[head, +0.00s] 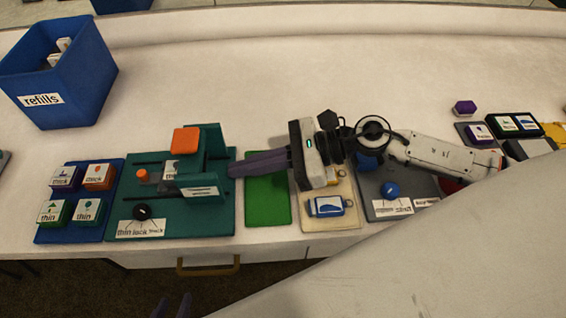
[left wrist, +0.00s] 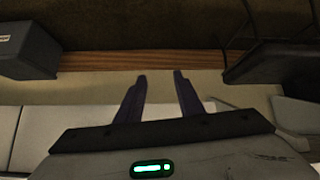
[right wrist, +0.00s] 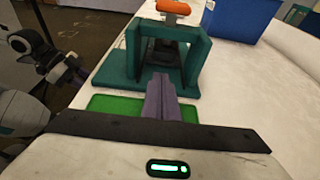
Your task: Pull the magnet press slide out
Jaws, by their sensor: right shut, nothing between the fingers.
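The teal magnet press (head: 222,210) stands on the table at left, with an upright frame and an orange block (head: 186,141) on top. A small orange knob (head: 142,175) and a black knob (head: 143,212) sit on its base. In the right wrist view a dark piece (right wrist: 161,52) shows inside the frame; I cannot tell whether it is the slide. My right gripper (head: 232,170) is shut and empty, its purple fingertips just right of the press frame; contact is unclear. My left gripper (left wrist: 160,75) is open and empty, its tips at the head view's bottom edge (head: 172,304).
A blue tray (head: 76,234) with labelled thick and thin blocks lies left of the press. A green mat (head: 267,207) lies under my right fingers. A blue refills bin (head: 60,85) stands at back left. A beige tray (head: 338,220) lies right. The table behind is clear.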

